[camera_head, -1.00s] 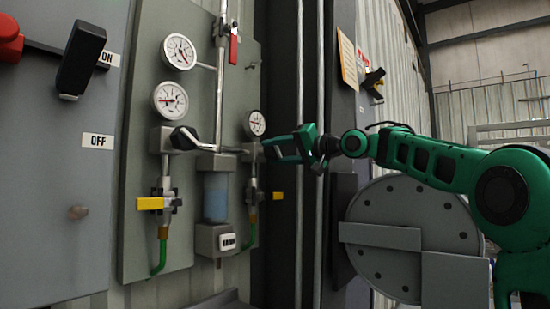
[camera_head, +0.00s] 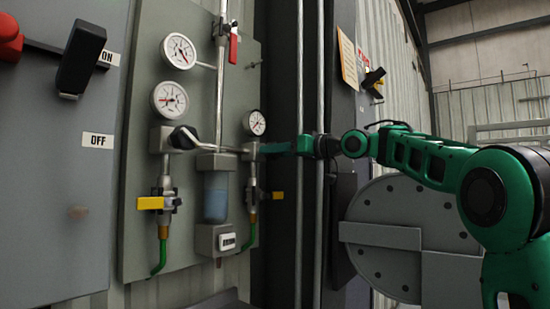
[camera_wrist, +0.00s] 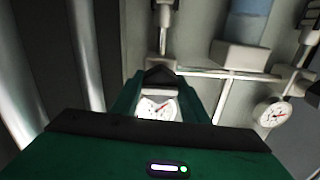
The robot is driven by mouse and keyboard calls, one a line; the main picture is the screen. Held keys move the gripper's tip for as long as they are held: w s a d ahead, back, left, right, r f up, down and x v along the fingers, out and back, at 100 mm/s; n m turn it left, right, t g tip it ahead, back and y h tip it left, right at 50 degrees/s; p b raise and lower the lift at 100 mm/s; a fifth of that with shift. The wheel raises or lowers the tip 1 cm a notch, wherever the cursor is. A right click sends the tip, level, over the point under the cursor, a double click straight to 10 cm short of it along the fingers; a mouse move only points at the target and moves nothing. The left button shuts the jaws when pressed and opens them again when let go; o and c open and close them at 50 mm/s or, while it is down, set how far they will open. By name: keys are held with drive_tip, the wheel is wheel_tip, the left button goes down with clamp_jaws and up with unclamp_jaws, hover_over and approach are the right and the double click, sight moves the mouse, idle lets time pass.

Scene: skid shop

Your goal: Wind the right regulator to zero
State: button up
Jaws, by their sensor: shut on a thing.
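The right regulator (camera_head: 253,151) sits on the grey panel under a small round white gauge (camera_head: 254,122). My gripper (camera_head: 264,149) reaches it from the right, its fingers edge-on. In the wrist view my gripper (camera_wrist: 158,80) is shut on the regulator's dark knob (camera_wrist: 158,75). The gauge (camera_wrist: 157,107) shows between the fingers there, partly covered, with a red needle slanting across its face. I cannot read its value. The fingers hide much of the knob.
The left regulator (camera_head: 160,139) has a dark knob (camera_head: 183,138) and its own gauge (camera_head: 170,99). Yellow valve handles (camera_head: 150,203) sit lower on the panel (camera_head: 140,235). Vertical pipes (camera_head: 300,80) stand close by my gripper. A large grey round flange (camera_head: 400,210) lies below my arm.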

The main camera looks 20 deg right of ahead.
drive_tip(key=shift+w+d+f+n, duration=0.1)
drive_tip(key=shift+d+n, duration=0.2)
drive_tip(key=shift+n, duration=0.1)
drive_tip(key=o, duration=1.1)
drive_tip(key=shift+c, duration=0.2)
drive_tip(key=shift+a, duration=0.1)
drive_tip(key=v, duration=1)
drive_tip(key=shift+s+d, duration=0.2)
drive_tip(key=shift+s, duration=0.1)
